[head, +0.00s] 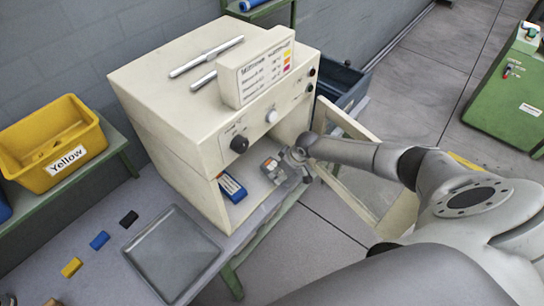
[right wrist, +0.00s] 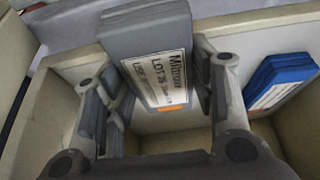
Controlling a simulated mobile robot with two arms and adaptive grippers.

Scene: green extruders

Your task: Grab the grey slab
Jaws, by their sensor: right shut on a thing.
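The grey slab (head: 270,166) with a white label is inside the open chamber of the beige machine (head: 190,110). In the right wrist view the slab (right wrist: 146,28) stands between the two fingers of my right gripper (right wrist: 160,85), its printed label facing the camera. My right gripper (head: 292,168) reaches into the chamber from the right and is shut on the slab. In the head view the gripper hides part of the slab. My left gripper is not in view.
A blue labelled slab (head: 232,187) is in the chamber, left of the grey slab. The machine's open door (head: 390,212) is beside my right arm. A grey tray (head: 172,252) and small black, blue and yellow pieces are on the table. A yellow bin (head: 40,130) is left.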

